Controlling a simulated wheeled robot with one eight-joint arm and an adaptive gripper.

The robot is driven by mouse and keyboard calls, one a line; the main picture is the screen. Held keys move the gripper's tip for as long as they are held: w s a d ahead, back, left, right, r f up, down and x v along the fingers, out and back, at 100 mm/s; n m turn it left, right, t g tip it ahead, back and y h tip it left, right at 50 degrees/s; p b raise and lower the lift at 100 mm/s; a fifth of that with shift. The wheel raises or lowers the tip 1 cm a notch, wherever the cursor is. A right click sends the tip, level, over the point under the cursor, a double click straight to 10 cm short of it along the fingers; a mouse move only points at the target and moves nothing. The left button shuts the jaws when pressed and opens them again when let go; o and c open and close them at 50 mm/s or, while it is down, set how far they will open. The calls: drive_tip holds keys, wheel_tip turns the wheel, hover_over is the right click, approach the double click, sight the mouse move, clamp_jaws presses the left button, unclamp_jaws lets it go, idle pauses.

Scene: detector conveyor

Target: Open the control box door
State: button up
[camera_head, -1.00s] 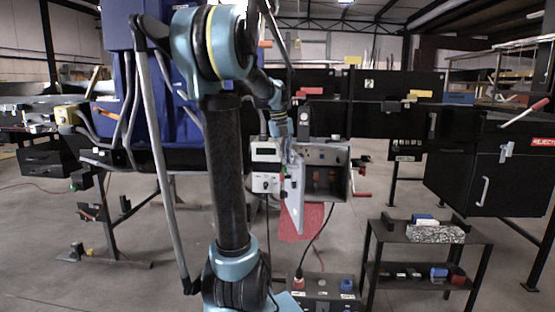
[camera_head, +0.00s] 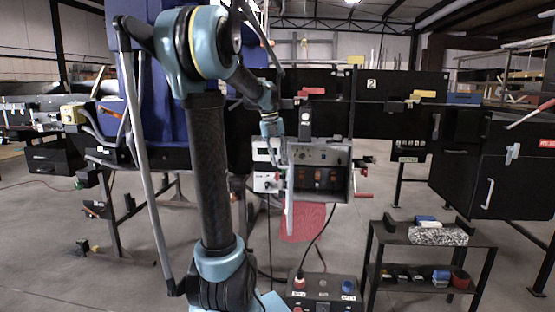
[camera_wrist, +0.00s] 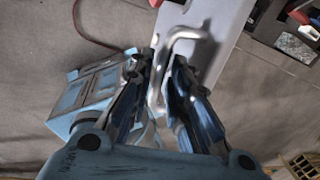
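The grey control box (camera_head: 338,158) is mounted at mid-height in the head view, its front open and its inside showing. Its door (camera_head: 290,208) stands out toward me on the left side, seen nearly edge-on. In the wrist view the pale grey door panel (camera_wrist: 222,30) carries a bent metal handle (camera_wrist: 187,34). My gripper (camera_wrist: 165,58) has its fingers drawn close together around the handle bar; the exact contact is partly hidden. In the head view my gripper (camera_head: 283,160) is at the door's upper part, small and partly hidden.
A small white-fronted box (camera_head: 265,181) sits just left of the door. A red handle (camera_head: 361,195) juts out right of the control box. A low black shelf (camera_head: 437,240) stands at right, and a grey unit with sockets (camera_head: 322,288) sits below.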

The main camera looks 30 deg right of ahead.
drive_tip(key=shift+r, duration=0.1)
drive_tip(key=shift+w+r, duration=0.1)
drive_tip(key=shift+r, duration=0.4)
wheel_tip(320, 180, up, 11)
drive_tip(key=w+a, duration=0.1)
drive_tip(key=shift+a+f, duration=0.15)
drive_tip(key=shift+a, duration=0.2)
drive_tip(key=s+a+f+n+t, duration=0.1)
drive_tip(key=s+a+f+n, duration=0.2)
drive_tip(key=a+f+n, duration=0.6)
drive_tip(key=s+a+f+n+t, duration=0.1)
drive_tip(key=s+a+f+n, duration=0.3)
drive_tip(key=a+n, duration=0.8)
drive_tip(key=s+a+f+n, duration=0.4)
drive_tip(key=f+n, duration=0.2)
drive_tip(key=n, duration=0.1)
drive_tip(key=s+a+f+n+y, duration=0.1)
drive_tip(key=s+a+f+n, duration=0.3)
drive_tip(key=f+n, duration=0.3)
drive_tip(key=s+a+f+n+t, duration=0.1)
drive_tip(key=s+a+f+n, duration=0.3)
drive_tip(key=f+n, duration=0.3)
drive_tip(key=shift+a+y, duration=0.3)
drive_tip(key=shift+a, duration=0.3)
